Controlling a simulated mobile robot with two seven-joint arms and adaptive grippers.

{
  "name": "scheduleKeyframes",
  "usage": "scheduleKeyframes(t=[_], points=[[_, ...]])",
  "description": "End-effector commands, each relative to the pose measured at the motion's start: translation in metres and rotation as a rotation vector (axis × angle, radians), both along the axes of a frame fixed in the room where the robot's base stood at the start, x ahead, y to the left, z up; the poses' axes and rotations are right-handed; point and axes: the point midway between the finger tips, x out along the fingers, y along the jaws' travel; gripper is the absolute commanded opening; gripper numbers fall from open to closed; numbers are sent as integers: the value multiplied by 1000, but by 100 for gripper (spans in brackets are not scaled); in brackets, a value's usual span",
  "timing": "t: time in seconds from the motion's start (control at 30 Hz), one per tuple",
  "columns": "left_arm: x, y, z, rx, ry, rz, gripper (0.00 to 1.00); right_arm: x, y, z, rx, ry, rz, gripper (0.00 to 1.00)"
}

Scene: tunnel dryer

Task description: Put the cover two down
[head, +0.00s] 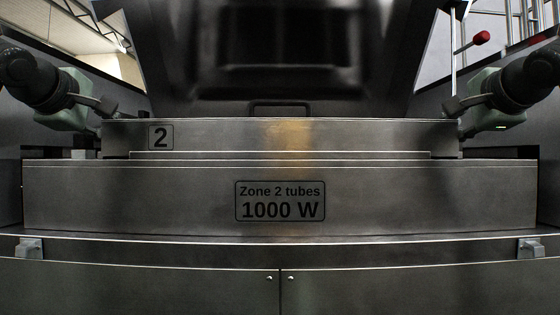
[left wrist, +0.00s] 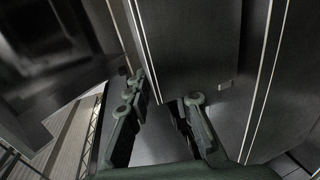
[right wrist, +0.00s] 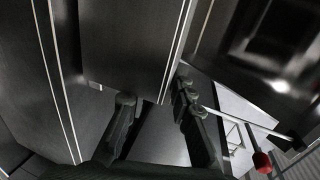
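Cover two (head: 350,135) is a wide grey metal lid with a "2" plate at its left and a dark handle on top. It lies level across the dryer body (head: 130,200), which reads "Zone 2 tubes 1000 W". I see no clear gap under the cover. My left gripper (head: 100,106) is at its left end and my right gripper (head: 462,106) at its right end. In the left wrist view, the left fingers (left wrist: 165,105) stand apart near the cover's corner. The right fingers (right wrist: 155,105) look the same in the right wrist view. Finger contact with the cover is unclear.
A dark hood (head: 275,50) rises behind the cover. A lever with a red knob (head: 481,38) stands at the upper right. Two small grey brackets, left (head: 30,248) and right (head: 530,248), sit on the lower front edge, above closed doors (head: 180,285).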

Motion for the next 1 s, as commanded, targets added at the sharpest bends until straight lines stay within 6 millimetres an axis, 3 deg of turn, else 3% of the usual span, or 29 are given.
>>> scheduleKeyframes(t=[0.03,0.1,0.3,0.43,0.63,1.0], points=[[0,-12,0,3,-4,-31,21,0,12,0,-2,-4,30,21],[0,-8,0,3,-4,-31,21,0,8,0,-2,-4,28,21],[-1,1,0,1,-5,-27,43,-1,-1,1,0,-5,27,21],[-1,3,0,0,-4,-23,43,-1,-3,1,0,-4,22,21],[-1,5,0,-1,-3,-18,43,-1,-5,1,1,-3,17,43],[-7,6,4,-1,-3,-16,43,-1,-7,3,2,-2,15,43]])
